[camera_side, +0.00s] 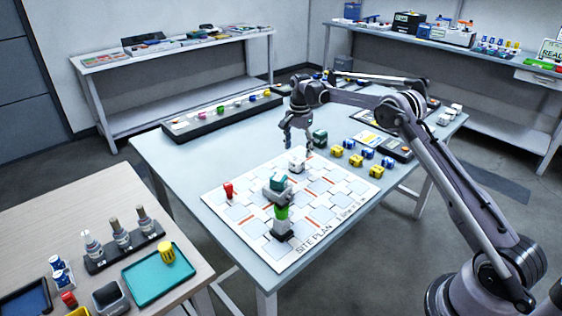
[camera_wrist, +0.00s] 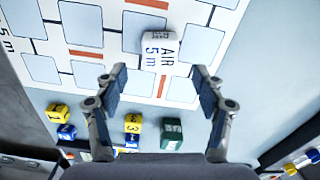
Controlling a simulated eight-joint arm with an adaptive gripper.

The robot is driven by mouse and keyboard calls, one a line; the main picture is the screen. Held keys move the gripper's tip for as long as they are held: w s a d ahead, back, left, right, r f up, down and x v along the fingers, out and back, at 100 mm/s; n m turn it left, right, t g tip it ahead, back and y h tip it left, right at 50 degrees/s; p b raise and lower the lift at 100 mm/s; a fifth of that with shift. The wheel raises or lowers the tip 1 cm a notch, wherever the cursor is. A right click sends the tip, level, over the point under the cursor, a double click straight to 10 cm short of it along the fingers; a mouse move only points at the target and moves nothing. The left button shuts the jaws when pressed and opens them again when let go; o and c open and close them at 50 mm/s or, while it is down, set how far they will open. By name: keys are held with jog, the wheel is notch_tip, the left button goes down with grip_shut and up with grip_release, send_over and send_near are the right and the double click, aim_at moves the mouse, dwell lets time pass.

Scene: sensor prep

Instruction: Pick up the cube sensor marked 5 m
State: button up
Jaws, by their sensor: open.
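The white cube sensor marked "AIR 5 m" (camera_wrist: 158,48) sits on the white site plan (camera_wrist: 85,15), near the top middle of the wrist view. In the side view, a white cube (camera_side: 297,164) stands on the plan's far part, just below my gripper (camera_side: 297,142). In the wrist view my gripper (camera_wrist: 160,80) is open and empty, its two fingers apart to the left and right. The cube lies beyond the fingertips in the picture, roughly centred between them and not touched. The exact height of the gripper above it is hard to tell.
A dark green cube (camera_wrist: 172,133) and several yellow and blue cubes (camera_wrist: 132,123) lie off the plan's edge. On the plan stand a red piece (camera_side: 228,191), a teal-topped device (camera_side: 277,187) and a green and black piece (camera_side: 281,222). A long dark tray (camera_side: 222,114) lies behind.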

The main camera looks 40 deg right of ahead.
aim_at(297, 159)
jog(key=shift+a+f, duration=0.2)
jog(key=shift+f, duration=2.7)
jog(key=c, duration=1.2)
